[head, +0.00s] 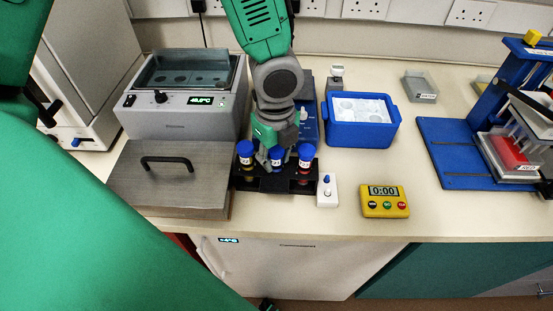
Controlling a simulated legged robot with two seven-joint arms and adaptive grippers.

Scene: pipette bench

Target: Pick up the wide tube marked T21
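Three tubes with blue caps stand upright in a black rack (260,184) at the front middle of the bench: a left tube (245,152), a middle tube (276,155) and a right tube (306,154). Their caps carry small white labels, too small to read, so I cannot tell which is T21. My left gripper (274,150) reaches down from above, just behind and around the middle tube. Its fingers are partly hidden by the tubes, and I cannot tell whether they touch or grip one. My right gripper is not in view.
A grey water bath (185,117) and its steel lid (160,200) lie left of the rack. A white switch box (327,195), a yellow timer (385,207) and a blue ice box (361,133) are to the right. A blue stand (450,165) is farther right. Free bench lies before it.

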